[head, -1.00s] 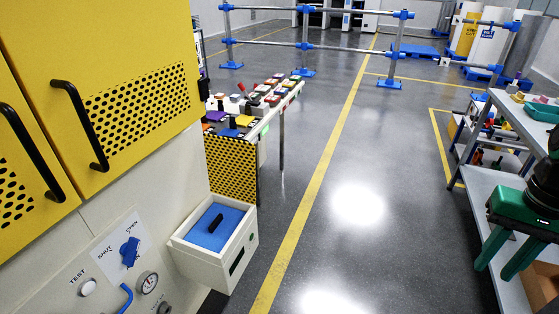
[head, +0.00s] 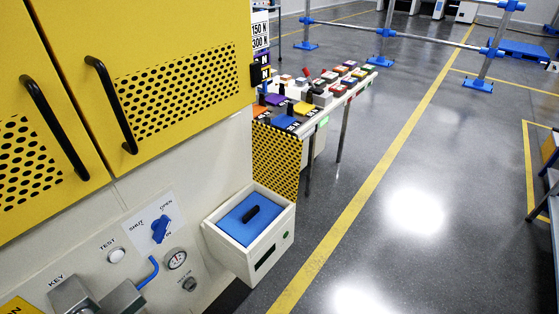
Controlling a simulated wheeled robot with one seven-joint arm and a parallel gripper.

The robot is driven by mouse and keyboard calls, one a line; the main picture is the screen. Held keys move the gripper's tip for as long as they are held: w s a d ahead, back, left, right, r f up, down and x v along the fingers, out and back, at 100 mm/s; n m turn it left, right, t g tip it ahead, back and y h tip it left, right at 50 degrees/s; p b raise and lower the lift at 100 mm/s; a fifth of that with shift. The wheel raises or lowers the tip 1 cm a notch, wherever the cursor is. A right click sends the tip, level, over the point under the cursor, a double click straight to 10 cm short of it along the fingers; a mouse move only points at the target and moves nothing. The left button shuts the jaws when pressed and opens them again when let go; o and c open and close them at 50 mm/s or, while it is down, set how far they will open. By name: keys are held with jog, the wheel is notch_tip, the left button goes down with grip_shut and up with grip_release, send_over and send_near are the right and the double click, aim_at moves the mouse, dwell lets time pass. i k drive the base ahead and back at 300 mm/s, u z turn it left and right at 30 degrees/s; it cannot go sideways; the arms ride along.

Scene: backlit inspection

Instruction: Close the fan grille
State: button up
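No fan grille that I can name with certainty shows in the head view. The nearest likeness is the yellow cabinet at the left, with two doors that carry black perforated panels. The right door (head: 170,50) has a black bar handle (head: 112,105), and the left door (head: 30,165) has another handle (head: 52,125). Both doors look flush with the cabinet front.
Below the doors is a white panel with a blue SHUT/OPEN knob (head: 160,229) and a gauge (head: 176,259). A white box with a blue top (head: 241,235) juts out beside it. A long table (head: 340,96) of coloured parts stands behind. The grey floor (head: 400,240) is clear.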

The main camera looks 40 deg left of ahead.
aim_at(277, 151)
jog(key=i, duration=4.25)
jog(key=u, duration=4.05)
